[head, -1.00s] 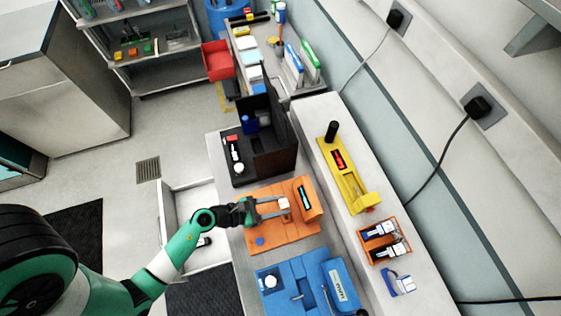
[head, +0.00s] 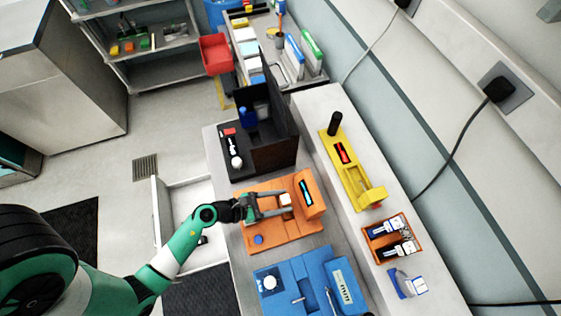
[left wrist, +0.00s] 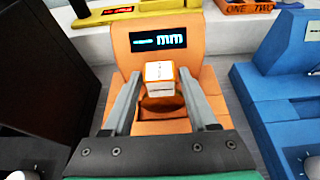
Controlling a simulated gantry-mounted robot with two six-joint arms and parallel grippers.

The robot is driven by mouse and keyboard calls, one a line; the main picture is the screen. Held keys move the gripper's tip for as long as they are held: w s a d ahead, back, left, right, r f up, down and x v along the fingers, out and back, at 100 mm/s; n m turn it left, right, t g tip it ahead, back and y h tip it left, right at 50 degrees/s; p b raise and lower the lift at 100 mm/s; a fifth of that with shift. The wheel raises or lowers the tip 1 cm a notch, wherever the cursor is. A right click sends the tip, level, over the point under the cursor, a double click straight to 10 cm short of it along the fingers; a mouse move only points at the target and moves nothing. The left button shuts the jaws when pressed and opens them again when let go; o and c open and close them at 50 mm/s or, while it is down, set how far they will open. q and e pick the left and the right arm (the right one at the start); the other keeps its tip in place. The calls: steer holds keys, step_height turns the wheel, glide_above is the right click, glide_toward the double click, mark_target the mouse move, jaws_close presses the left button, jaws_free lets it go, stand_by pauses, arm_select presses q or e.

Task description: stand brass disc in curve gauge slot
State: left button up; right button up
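An orange gauge module (head: 283,228) with a lit display stands on the bench; its display reads "mm" in the left wrist view (left wrist: 160,42). I cannot tell by label whether it is the curve gauge. My left gripper (head: 284,204) is over it, fingers open and pointing at the display side. Between the fingers in the left wrist view (left wrist: 160,100) stands a small white-and-orange block (left wrist: 160,78), with gaps on both sides. Under the block a rounded brownish surface (left wrist: 160,104) shows; I cannot tell if it is the brass disc. My right gripper is out of view.
A blue module (head: 300,287) stands nearer on the bench, and a black module (head: 238,165) with a dark upright panel farther away. A yellow gauge (head: 352,175) and an orange tray (head: 390,240) sit on the ledge along the wall. An open drawer (head: 185,230) juts out on the left.

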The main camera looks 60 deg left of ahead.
arm_select(q)
steer(key=shift+o, duration=0.8)
steer(key=shift+r, duration=0.25)
steer(key=v, duration=1)
steer(key=shift+s+a+f+p, duration=0.1)
steer(key=shift+s+a+p, duration=0.05)
steer(key=shift+p, duration=0.25)
steer(key=shift+v, duration=0.85)
